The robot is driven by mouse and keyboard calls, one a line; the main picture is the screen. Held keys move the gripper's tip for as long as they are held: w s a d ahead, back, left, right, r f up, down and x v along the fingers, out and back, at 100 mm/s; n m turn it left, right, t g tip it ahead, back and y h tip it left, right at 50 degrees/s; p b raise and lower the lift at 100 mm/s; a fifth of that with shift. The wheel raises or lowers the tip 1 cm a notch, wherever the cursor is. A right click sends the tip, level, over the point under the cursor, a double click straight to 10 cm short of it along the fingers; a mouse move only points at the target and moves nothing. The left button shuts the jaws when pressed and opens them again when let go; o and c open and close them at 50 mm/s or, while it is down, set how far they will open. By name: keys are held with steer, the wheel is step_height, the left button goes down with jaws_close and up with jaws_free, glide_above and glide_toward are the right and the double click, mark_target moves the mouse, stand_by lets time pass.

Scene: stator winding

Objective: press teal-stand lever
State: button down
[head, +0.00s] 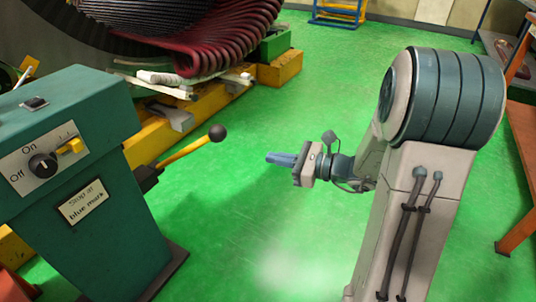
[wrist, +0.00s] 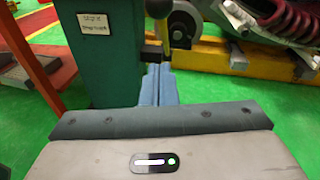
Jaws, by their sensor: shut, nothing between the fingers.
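The teal stand (head: 120,235) is at the left in the head view. Its lever (head: 186,152) is a yellow bar with a black ball knob, sticking out of the stand's right side and sloping up to the right. My gripper (head: 268,157) is shut and empty, with blue fingers pointing left toward the lever. In the head view a gap shows between the fingertips and the knob. In the wrist view the lever's knob (wrist: 158,8) is at the top edge, just beyond my fingertips (wrist: 157,70), and the stand (wrist: 112,50) is left of them.
The stand's front carries an On/Off dial (head: 43,165), a small yellow switch (head: 70,146) and a "Stop at blue mark" label (head: 84,201). A large stator with red coils (head: 215,40) sits behind on a yellow frame (head: 280,70). Green floor around my gripper is clear.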

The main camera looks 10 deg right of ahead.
steer(key=w+a+r+b, duration=0.1)
steer(key=w+a+b, duration=0.2)
steer(key=a, duration=0.6)
steer(key=shift+w+a+r, duration=0.25)
steer(key=shift+w+a, duration=0.15)
steer(key=shift+w, duration=0.7)
